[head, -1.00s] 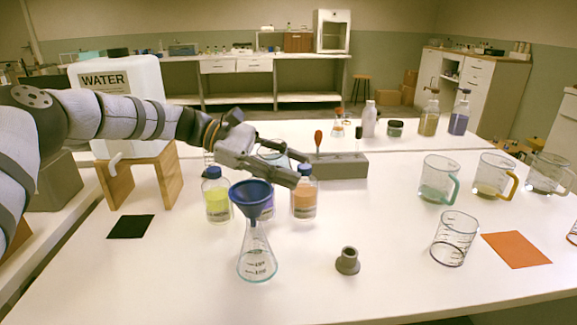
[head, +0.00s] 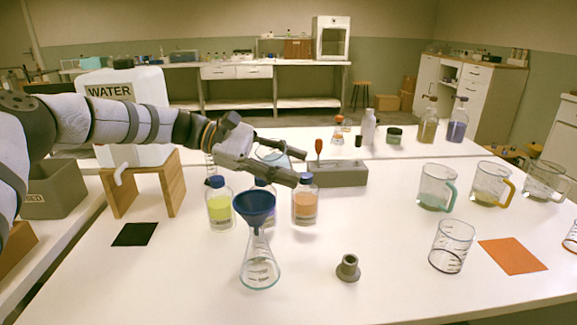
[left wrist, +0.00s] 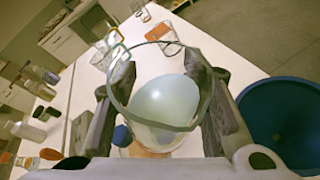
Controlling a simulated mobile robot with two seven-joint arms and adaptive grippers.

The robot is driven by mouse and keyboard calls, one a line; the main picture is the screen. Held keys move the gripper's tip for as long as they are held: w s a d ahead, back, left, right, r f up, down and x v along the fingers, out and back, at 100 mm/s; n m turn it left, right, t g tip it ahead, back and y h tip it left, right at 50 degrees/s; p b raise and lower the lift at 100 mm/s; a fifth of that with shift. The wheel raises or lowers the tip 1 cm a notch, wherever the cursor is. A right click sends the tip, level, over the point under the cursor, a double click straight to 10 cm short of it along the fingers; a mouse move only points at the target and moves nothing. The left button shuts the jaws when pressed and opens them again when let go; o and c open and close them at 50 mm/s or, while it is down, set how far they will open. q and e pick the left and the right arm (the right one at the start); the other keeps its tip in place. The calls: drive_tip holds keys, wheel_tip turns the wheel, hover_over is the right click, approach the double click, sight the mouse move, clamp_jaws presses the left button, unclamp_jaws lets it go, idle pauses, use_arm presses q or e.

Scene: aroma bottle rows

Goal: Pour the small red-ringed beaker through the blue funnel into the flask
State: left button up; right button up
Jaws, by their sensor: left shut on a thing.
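My left gripper (head: 300,167) is shut on a clear glass beaker (left wrist: 160,105) holding pale bluish-white liquid. In the left wrist view the beaker's rim looks dark teal-grey; I see no red ring on it. In the head view the gripper hides most of the beaker. The blue funnel (head: 255,205) sits in the neck of the conical flask (head: 260,268), which stands upright on the table. The gripper is above and behind the funnel, apart from it. The funnel also shows at the right of the left wrist view (left wrist: 285,125). My right gripper is not in view.
Yellow (head: 219,207) and orange (head: 305,205) bottles stand behind the funnel, with a purple one between. A grey stopper-like piece (head: 348,268), an empty beaker (head: 451,246) and an orange mat (head: 513,256) are to the right. A red-ringed beaker (head: 571,240) shows at the right edge.

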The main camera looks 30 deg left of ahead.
sight(283, 155)
use_arm(q)
drive_tip(key=shift+s+r+m+t+p, duration=0.3)
drive_tip(key=shift+s+r+m+p, duration=0.05)
drive_tip(key=shift+s+r+m, duration=0.35)
drive_tip(key=shift+s+r+m+t+h, duration=0.1)
drive_tip(key=shift+s+m+t+h, duration=0.05)
drive_tip(key=shift+m+t+h, duration=0.3)
drive_tip(key=shift+m+b, duration=0.45)
drive_tip(key=shift+b, duration=0.05)
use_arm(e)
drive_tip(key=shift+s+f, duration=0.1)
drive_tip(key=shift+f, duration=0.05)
use_arm(q)
drive_tip(key=shift+f+m+t+h, duration=0.25)
drive_tip(key=shift+m+t, duration=0.1)
drive_tip(key=shift+m, duration=0.05)
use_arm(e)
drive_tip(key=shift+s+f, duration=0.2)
use_arm(q)
drive_tip(key=shift+r+m+t+h+b, duration=0.45)
drive_tip(key=shift+r+m+b, duration=0.25)
drive_tip(key=shift+m, duration=0.6)
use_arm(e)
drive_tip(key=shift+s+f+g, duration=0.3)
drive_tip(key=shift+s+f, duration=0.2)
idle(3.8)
